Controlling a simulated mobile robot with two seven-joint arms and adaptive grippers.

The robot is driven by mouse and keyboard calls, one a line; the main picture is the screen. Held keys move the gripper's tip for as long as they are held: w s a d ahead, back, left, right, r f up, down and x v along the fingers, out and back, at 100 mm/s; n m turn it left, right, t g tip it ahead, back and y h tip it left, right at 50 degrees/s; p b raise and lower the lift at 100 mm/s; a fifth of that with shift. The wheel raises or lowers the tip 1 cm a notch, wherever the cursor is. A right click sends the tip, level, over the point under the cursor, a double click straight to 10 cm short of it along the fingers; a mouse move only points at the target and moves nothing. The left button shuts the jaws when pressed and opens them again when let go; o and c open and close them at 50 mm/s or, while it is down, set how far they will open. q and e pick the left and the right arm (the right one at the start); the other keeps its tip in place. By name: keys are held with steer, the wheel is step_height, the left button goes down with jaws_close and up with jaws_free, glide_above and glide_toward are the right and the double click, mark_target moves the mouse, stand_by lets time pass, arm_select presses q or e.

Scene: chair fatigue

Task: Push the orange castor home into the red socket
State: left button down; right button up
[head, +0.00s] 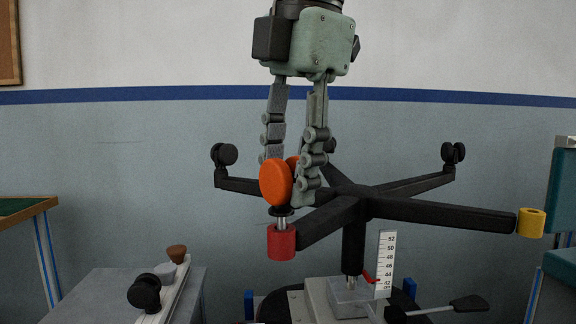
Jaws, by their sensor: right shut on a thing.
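The orange castor (276,183) is held by my right gripper (290,180), which reaches down from above and is shut on it. The castor's silver stem points down at the red socket (282,242), on the end of the near leg of the black chair base (354,205). The stem's lower end is out of sight at the socket's top, and part of the stem shows above the rim. How deep it sits cannot be told. My left gripper is not in view.
A yellow socket (530,222) on the right leg is empty. Black castors (223,154) sit on the far legs. A grey table (110,296) at lower left bears a rack with a black castor (145,292). A white scale (385,262) stands beside the column.

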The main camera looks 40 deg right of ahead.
steer(key=shift+f+b, duration=0.65)
steer(key=shift+f, duration=0.25)
steer(key=o, duration=1.2)
steer(key=shift+r, duration=0.1)
steer(key=shift+c, duration=0.2)
step_height(320, 180, up, 12)
steer(key=s, duration=0.2)
steer(key=shift+s, duration=0.15)
